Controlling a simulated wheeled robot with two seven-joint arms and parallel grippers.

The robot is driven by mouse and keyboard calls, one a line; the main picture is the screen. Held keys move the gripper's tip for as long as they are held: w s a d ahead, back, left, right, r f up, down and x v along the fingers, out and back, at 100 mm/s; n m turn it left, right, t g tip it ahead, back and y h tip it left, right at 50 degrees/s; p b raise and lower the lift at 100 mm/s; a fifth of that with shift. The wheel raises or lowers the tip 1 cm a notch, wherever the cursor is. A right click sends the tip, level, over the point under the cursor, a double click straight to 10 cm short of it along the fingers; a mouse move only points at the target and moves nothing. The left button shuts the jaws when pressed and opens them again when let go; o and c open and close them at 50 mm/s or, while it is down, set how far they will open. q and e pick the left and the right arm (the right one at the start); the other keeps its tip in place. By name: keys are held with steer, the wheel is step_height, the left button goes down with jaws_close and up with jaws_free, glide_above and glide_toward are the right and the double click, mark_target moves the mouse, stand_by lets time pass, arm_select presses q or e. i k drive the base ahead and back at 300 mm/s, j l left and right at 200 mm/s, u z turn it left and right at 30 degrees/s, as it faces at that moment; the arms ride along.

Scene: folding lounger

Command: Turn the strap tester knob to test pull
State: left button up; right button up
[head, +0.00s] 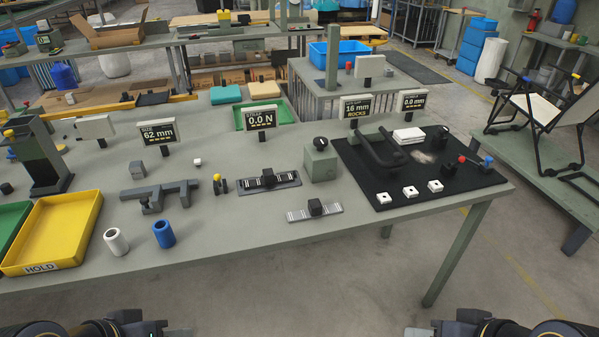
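A grey-green box (320,165) stands on the workbench right of centre, with a black round knob (321,143) on its top; I take this as the strap tester knob. The knob has a small light mark, but its setting is too small to read. A display (260,118) behind it to the left reads 0.0 N. My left gripper (178,332) is at the bottom edge, mostly cut off, in front of the bench. My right gripper (421,332) is also at the bottom edge, mostly cut off. Both are far from the knob, and their fingers cannot be made out.
A black mat (470,185) with a bent black frame and small white blocks lies right of the box. Striped slide fixtures (270,181) and (314,210) lie left and in front. A yellow HOLD tray (55,232) and white and blue cylinders (164,234) stand left.

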mark_target(320, 142)
steer(key=i+l+u, duration=0.2)
steer(key=i, duration=0.3)
steer(key=i+l+u, duration=0.25)
steer(key=i, duration=0.2)
